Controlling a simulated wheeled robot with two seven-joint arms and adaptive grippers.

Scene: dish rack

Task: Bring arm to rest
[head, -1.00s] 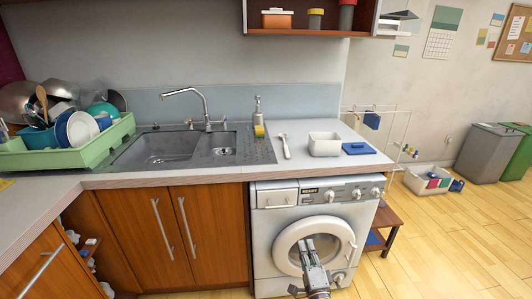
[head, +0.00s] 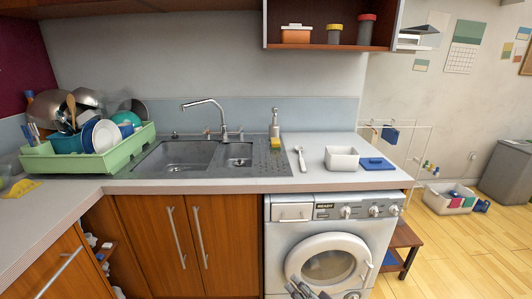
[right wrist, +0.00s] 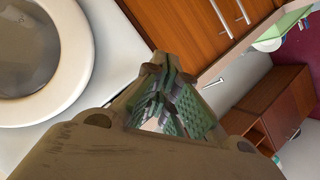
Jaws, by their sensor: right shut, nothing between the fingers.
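My right gripper (head: 302,291) shows at the bottom edge of the head view, low in front of the washing machine (head: 325,214). Only its tip end is in that view. In the right wrist view my right gripper (right wrist: 175,105) has its ridged fingers together, with nothing between them. The washing machine's round door (right wrist: 60,60) shows to its left there. My left gripper is not in either view.
A green dish rack (head: 95,158) with dishes stands left of the sink (head: 190,155). A white tub (head: 341,157) and a blue lid (head: 377,164) lie on the counter. Wooden cabinets (head: 160,240) are left of the machine.

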